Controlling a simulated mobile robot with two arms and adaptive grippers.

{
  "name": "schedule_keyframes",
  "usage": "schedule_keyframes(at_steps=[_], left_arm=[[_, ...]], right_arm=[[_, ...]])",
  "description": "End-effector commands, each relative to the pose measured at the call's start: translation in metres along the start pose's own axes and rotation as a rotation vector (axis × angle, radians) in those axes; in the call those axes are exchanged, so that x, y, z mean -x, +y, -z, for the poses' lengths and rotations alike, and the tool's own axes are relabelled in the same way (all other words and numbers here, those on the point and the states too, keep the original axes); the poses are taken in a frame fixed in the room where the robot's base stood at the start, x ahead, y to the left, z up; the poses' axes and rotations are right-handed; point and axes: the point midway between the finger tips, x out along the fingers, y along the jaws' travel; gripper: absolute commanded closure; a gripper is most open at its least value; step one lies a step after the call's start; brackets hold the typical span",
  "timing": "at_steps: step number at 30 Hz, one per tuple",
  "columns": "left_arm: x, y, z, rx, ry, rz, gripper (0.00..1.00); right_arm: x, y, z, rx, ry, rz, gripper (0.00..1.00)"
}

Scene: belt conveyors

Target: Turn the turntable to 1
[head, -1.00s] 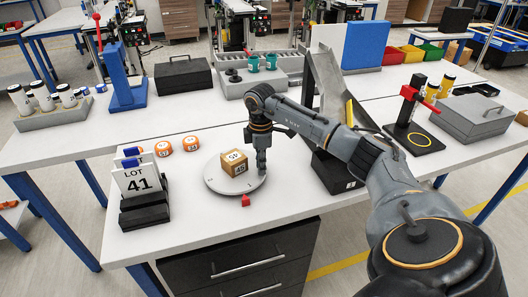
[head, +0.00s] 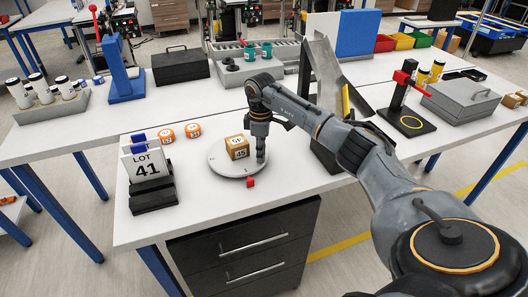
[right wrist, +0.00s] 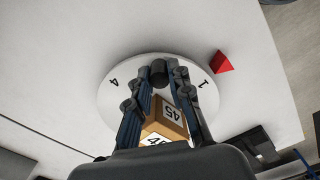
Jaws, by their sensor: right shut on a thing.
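The turntable (head: 219,165) is a pale round disc on the near white table. A cardboard box (head: 237,148) with number labels stands on it; the box also shows in the right wrist view (right wrist: 166,121). A small red pointer (head: 250,182) lies just outside the disc's near edge. In the right wrist view the digit 1 is on the rim close to the red pointer (right wrist: 221,62), and a 4 is on the opposite side. My right gripper (right wrist: 159,73) points down at the disc's right side, its fingers shut on a dark knob (right wrist: 159,72) near the rim. My left gripper is out of view.
A LOT 41 card holder (head: 150,180) stands left of the disc, with orange-and-white round pieces (head: 166,136) behind it. A dark bin with a sloped metal chute (head: 326,75) is to the right. The table's near edge is close.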

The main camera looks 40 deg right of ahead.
Motion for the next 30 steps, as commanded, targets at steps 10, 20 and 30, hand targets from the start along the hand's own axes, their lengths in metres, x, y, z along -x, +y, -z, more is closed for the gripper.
schedule_keyframes(at_steps=[10, 20, 30], left_arm=[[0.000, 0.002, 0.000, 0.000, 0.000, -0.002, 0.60], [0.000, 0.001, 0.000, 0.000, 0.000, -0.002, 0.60], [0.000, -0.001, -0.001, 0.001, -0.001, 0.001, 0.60]], right_arm=[[0.000, -0.001, 0.002, -0.004, 0.004, 0.001, 1.00], [0.000, 0.000, 0.001, -0.004, 0.002, 0.001, 0.57], [0.022, 0.001, 0.001, -0.004, 0.003, -0.003, 0.57]])
